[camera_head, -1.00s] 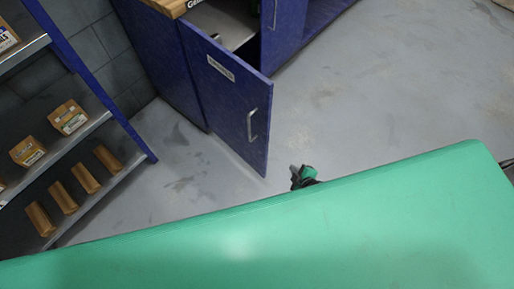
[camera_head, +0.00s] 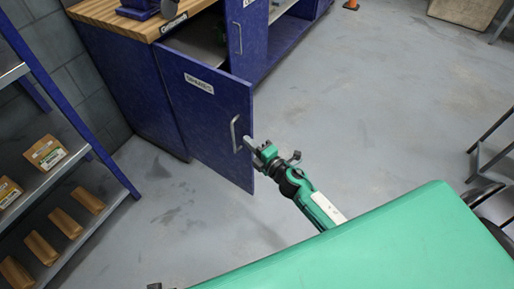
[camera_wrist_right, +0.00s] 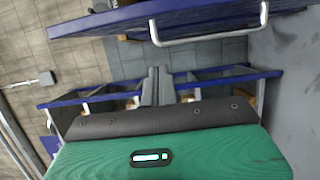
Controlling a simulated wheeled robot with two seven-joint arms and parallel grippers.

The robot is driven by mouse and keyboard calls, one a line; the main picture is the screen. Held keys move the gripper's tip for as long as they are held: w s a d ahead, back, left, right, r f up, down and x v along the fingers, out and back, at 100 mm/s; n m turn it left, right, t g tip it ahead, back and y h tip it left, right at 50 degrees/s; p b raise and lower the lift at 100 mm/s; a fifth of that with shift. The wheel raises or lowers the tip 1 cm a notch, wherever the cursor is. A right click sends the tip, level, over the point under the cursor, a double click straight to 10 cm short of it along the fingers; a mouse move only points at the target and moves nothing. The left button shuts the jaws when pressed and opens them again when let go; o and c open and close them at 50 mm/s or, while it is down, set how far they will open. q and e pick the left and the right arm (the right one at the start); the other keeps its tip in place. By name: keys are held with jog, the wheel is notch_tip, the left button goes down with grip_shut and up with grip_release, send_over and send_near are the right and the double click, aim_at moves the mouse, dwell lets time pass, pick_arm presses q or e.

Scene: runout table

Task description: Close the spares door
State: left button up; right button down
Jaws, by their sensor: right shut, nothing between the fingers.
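The blue spares door (camera_head: 205,120) has a white label near its top and stands open, swung out from its cabinet. Its metal handle (camera_head: 234,133) is near the free edge. My right gripper (camera_head: 250,143) is shut and empty at the door's free edge, just right of the handle. In the right wrist view the shut fingers (camera_wrist_right: 158,86) point toward the shelf, with the door (camera_wrist_right: 120,17) and its handle (camera_wrist_right: 210,38) across the top, apart from the fingertips. I cannot tell whether the gripper touches the door. My left gripper is not in view.
The blue cabinet (camera_head: 125,85) has a wooden top (camera_head: 105,12). A shelf rack (camera_head: 85,150) with small boxes stands at the left. A second cabinet door (camera_head: 247,40) is behind. Grey floor (camera_head: 370,100) is clear to the right. A metal-framed stand (camera_head: 492,150) is at the right edge.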

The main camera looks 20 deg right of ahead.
aim_at(248, 127)
jog(key=w, duration=0.4)
jog(key=w+d, duration=0.1)
jog(key=w, duration=0.1)
jog(key=shift+w, duration=0.25)
jog(key=shift+w+d, duration=0.2)
jog(key=shift+d, duration=0.15)
jog(key=shift+d, duration=0.1)
